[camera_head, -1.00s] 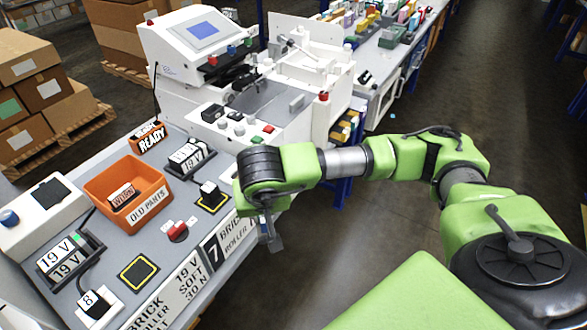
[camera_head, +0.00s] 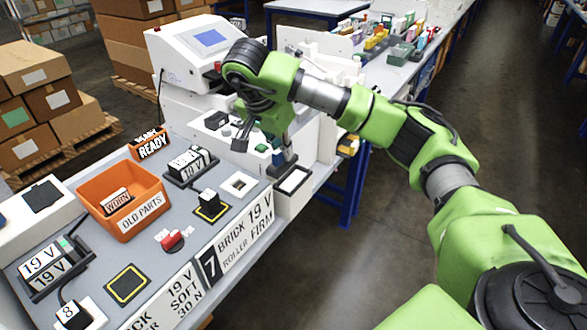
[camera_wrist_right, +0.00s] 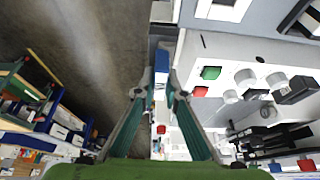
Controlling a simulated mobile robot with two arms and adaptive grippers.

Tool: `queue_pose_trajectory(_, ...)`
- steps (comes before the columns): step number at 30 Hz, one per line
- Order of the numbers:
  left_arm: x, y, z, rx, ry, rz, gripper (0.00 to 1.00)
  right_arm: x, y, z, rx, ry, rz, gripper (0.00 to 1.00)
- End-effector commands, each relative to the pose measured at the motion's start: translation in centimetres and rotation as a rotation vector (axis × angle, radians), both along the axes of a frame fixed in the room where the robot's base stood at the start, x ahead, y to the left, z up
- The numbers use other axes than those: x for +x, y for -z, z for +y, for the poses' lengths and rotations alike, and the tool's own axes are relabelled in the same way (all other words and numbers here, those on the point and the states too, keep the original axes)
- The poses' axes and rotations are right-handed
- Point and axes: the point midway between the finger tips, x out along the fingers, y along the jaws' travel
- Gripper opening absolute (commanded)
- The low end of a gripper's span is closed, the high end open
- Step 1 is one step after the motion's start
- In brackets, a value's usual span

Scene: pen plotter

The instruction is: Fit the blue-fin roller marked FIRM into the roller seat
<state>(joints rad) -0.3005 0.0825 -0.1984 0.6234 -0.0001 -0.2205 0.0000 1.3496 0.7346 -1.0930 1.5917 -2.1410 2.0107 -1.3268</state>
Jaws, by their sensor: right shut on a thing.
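My right gripper (camera_head: 262,146) points down beside the front of the white machine (camera_head: 200,58), near the table's front edge. In the wrist view its teal fingers (camera_wrist_right: 163,98) are closed on a narrow part with a blue band (camera_wrist_right: 162,58) and a dark grey end. This looks like the blue-fin roller; no FIRM mark can be read on it. In the head view the dark held part (camera_head: 284,160) shows just above a white open-topped box with a black rim (camera_head: 293,201). I cannot pick out the roller seat; my arm covers much of the machine. My left gripper is out of view.
A sign (camera_head: 245,232) on the table front reads 7 BRICK ROLLER 19 V FIRM. An orange OLD PARTS bin (camera_head: 126,225), a READY sign (camera_head: 152,147), a red switch (camera_head: 172,241) and a black pad with a yellow outline (camera_head: 128,284) are on the table. The machine's knobs and buttons (camera_wrist_right: 246,78) are close by.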

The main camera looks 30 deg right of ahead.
Motion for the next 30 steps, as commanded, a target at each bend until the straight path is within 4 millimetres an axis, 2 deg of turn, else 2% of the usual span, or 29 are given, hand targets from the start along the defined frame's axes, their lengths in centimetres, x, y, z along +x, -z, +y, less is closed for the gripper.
queue_pose_trajectory(1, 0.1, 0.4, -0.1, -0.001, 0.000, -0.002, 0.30, 0.5, 1.1, -1.1, 0.003, 0.006, 0.006, 0.00)
queue_pose_trajectory(3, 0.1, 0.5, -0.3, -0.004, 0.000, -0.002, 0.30, 1.1, 2.5, -2.1, 0.003, 0.003, 0.007, 0.00)
queue_pose_trajectory(9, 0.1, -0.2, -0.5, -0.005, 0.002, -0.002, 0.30, 2.3, 4.8, -4.1, -0.001, 0.000, 0.002, 0.00)
queue_pose_trajectory(14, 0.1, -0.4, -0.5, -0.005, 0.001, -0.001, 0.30, 2.7, 5.7, -4.7, 0.000, -0.001, 0.000, 0.00)
queue_pose_trajectory(16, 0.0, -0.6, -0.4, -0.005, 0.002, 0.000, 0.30, 2.9, 6.5, -5.3, -0.001, 0.000, 0.003, 0.00)
queue_pose_trajectory(22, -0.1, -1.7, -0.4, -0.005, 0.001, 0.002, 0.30, 3.0, 9.1, -5.2, -0.001, -0.002, 0.002, 0.00)
queue_pose_trajectory(30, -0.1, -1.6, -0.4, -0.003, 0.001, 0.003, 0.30, 3.0, 9.5, -5.2, -0.001, -0.003, -0.001, 0.00)
